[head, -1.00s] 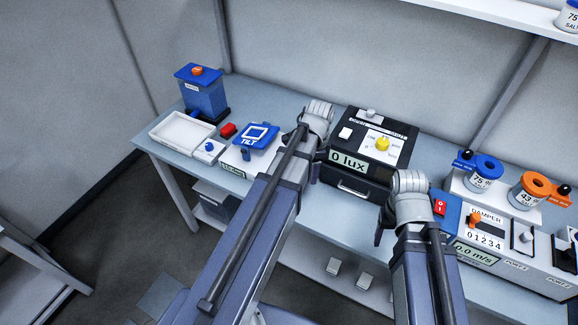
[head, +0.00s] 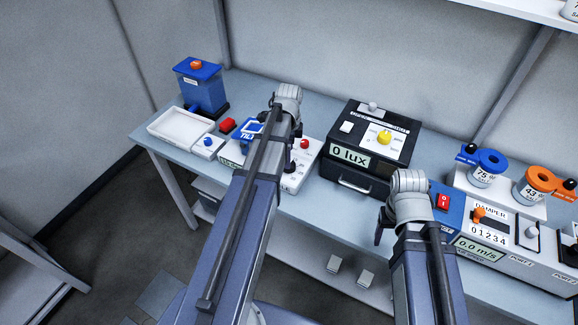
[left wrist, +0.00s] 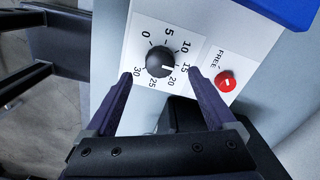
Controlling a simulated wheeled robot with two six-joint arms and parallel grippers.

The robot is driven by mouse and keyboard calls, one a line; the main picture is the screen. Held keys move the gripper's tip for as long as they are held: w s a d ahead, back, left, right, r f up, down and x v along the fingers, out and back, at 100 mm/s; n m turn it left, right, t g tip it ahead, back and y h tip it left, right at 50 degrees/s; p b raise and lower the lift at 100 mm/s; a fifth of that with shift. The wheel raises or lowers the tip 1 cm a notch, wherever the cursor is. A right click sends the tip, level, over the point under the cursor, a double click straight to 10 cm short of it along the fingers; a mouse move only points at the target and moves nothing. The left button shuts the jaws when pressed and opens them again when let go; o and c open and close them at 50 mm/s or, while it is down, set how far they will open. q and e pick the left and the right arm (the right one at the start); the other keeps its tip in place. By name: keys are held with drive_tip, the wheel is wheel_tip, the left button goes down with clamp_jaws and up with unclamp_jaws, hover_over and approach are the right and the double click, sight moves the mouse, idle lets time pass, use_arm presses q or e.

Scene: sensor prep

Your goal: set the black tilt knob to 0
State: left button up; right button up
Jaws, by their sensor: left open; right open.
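The black tilt knob (left wrist: 158,60) shows in the left wrist view on a white dial marked 0 to 30. Its white mark points to the right, toward the 15 to 20 part of the scale. My left gripper (left wrist: 161,75) is open, with one finger on either side of the knob's near side; I cannot tell if they touch it. My right gripper (head: 380,228) is open and empty in front of the bench, left of the damper unit.
A red knob (left wrist: 226,81) marked FREE sits beside the dial. The black lux box (head: 335,172) stands right of the tilt unit. A white tray (head: 165,133) and a blue container (head: 204,95) are at the left. The damper unit (head: 515,258) is at the right.

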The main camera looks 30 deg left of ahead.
use_arm(q)
wheel_tip(320, 180, down, 5)
drive_tip(key=b, duration=0.4)
drive_tip(key=c, duration=1.4)
drive_tip(key=shift+o, duration=0.2)
